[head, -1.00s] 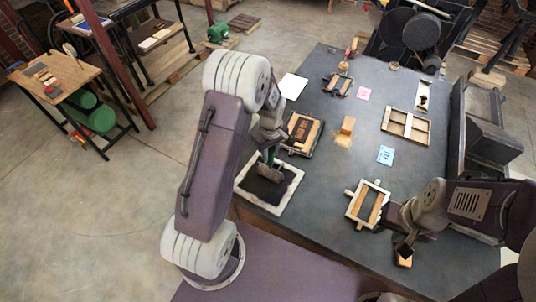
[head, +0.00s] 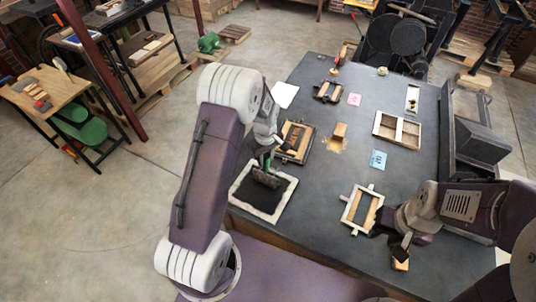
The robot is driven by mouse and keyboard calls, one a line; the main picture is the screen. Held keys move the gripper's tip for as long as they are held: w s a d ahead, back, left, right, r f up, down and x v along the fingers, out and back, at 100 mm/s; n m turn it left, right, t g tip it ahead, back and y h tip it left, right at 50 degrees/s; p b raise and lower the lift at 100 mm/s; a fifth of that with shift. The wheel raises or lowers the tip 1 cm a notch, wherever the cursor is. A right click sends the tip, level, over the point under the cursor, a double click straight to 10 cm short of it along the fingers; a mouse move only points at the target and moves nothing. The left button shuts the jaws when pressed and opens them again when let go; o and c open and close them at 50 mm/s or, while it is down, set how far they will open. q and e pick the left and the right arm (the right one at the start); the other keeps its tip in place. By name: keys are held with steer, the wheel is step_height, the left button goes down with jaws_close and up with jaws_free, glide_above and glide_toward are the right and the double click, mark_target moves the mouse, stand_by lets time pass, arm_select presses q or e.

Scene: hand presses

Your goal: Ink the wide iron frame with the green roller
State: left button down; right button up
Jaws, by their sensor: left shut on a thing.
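My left gripper (head: 266,152) is shut on the green roller (head: 266,178), whose green handle shows just below the fingers. The roller's dark drum is over the black ink slab (head: 240,203) with a pale rim; it looks to touch the ink, but contact is hard to judge. A dark frame with wooden blocks inside (head: 307,148) lies just behind the slab. A smaller dark frame (head: 328,92) lies farther back. I cannot tell for sure which is the wide iron frame. My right gripper (head: 401,247) hangs over the front right of the table; its finger opening is unclear.
A pale frame with side tabs (head: 352,209) lies at front centre, a two-part pale frame (head: 398,128) farther right. A wooden block (head: 340,131), blue card (head: 378,160) and pink card (head: 354,100) lie between. A small block (head: 400,265) is under my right gripper. A dark press stands behind.

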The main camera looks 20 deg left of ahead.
arm_select(q)
steer(key=s+a, duration=0.1)
steer(key=s, duration=0.8)
steer(key=shift+s+b, duration=0.3)
steer(key=shift+b, duration=0.15)
stand_by(0.3)
step_height(320, 180, up, 5)
steer(key=p, duration=0.4)
steer(key=shift+w, duration=0.1)
stand_by(1.1)
